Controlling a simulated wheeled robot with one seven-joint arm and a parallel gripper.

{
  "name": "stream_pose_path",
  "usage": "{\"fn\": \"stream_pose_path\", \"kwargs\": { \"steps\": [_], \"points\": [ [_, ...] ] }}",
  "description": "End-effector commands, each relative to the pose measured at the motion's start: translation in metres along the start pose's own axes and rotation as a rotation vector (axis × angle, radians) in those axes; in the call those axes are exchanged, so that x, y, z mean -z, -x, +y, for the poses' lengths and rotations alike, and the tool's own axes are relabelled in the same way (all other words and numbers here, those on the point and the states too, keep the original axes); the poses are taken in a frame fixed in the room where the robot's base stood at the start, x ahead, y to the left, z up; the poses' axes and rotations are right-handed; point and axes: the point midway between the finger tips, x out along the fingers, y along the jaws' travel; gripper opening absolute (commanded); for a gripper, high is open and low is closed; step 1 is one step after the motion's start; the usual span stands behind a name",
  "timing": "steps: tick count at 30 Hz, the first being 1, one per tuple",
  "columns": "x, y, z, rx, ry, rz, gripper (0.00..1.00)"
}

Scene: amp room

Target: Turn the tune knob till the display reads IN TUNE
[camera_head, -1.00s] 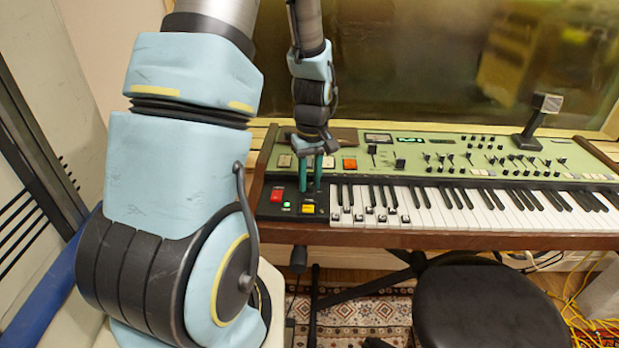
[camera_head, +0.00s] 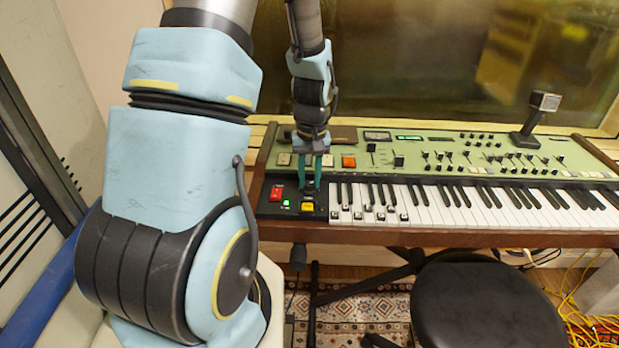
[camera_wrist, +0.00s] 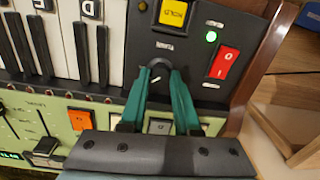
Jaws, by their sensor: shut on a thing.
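My gripper (camera_head: 311,188) points down at the control panel left of the synthesizer's keys. In the wrist view its green fingers (camera_wrist: 158,73) are shut on the small black tune knob (camera_wrist: 157,77), one on each side. A pale pointer mark shows on the knob's top. In the head view the fingers hide the knob. The display (camera_head: 409,138) shows a line of green characters too small to read surely. Only its end shows at the lower left of the wrist view (camera_wrist: 12,155).
A yellow button (camera_head: 307,206), a lit green lamp (camera_head: 286,204) and a red rocker switch (camera_head: 277,193) sit close by. White and black keys (camera_head: 450,208) lie to the right. A black stool (camera_head: 487,302) stands in front.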

Motion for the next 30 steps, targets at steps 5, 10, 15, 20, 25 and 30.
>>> {"fn": "stream_pose_path", "kwargs": {
  "steps": [5, 10, 15, 20, 25, 30],
  "points": [
    [-0.001, 0.000, 0.000, 0.001, 0.000, -0.001, 0.36],
    [0.000, 0.000, 0.000, 0.000, 0.001, -0.001, 0.55],
    [0.000, 0.000, 0.000, 0.000, 0.001, 0.000, 0.61],
    [0.000, 0.002, 0.000, 0.000, 0.001, 0.001, 0.61],
    [0.001, 0.020, 0.000, -0.001, 0.001, 0.005, 0.61],
    [0.001, 0.054, 0.001, -0.002, 0.001, 0.005, 0.61]
  ]
}}
